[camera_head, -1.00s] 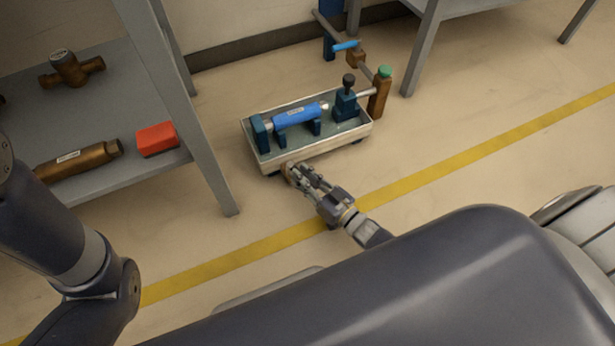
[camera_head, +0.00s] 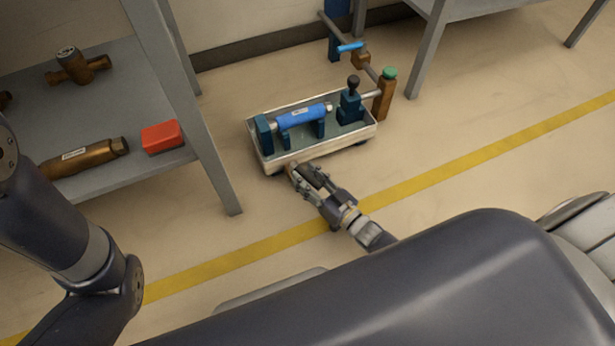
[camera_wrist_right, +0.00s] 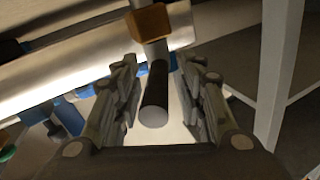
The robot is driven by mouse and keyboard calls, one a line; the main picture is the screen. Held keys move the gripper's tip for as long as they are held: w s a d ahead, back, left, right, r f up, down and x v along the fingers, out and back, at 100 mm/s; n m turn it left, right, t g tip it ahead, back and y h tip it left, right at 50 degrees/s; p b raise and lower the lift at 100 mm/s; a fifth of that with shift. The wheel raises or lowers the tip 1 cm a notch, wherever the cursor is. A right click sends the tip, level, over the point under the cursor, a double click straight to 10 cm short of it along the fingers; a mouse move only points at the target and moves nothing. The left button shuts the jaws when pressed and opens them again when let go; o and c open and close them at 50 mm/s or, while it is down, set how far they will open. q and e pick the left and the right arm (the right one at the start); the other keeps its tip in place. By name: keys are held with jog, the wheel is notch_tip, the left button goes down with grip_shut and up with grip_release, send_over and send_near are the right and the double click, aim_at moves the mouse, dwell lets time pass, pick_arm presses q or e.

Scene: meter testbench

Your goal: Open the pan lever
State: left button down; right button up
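The pan (camera_head: 322,154) is a pale, shallow tray of the meter bench on the floor. The pan lever (camera_wrist_right: 155,95) has a round dark grip and a metal rod running to a brass-coloured block (camera_wrist_right: 150,22) at the tray's edge. In the right wrist view the grip lies between the two fingers of my right gripper (camera_wrist_right: 157,100), with gaps on both sides. In the head view my right gripper (camera_head: 304,177) is at the tray's near side, open around the lever. My left gripper is out of view; only part of the left arm shows.
The tray carries a blue cylindrical meter (camera_head: 302,115) and a dark valve with a black knob (camera_head: 353,82). A brown post with a green cap (camera_head: 388,74) stands at its right end. A grey shelf (camera_head: 102,181) with brass parts and a red block (camera_head: 162,136) is at left.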

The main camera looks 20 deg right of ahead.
jog(key=v, duration=1.2)
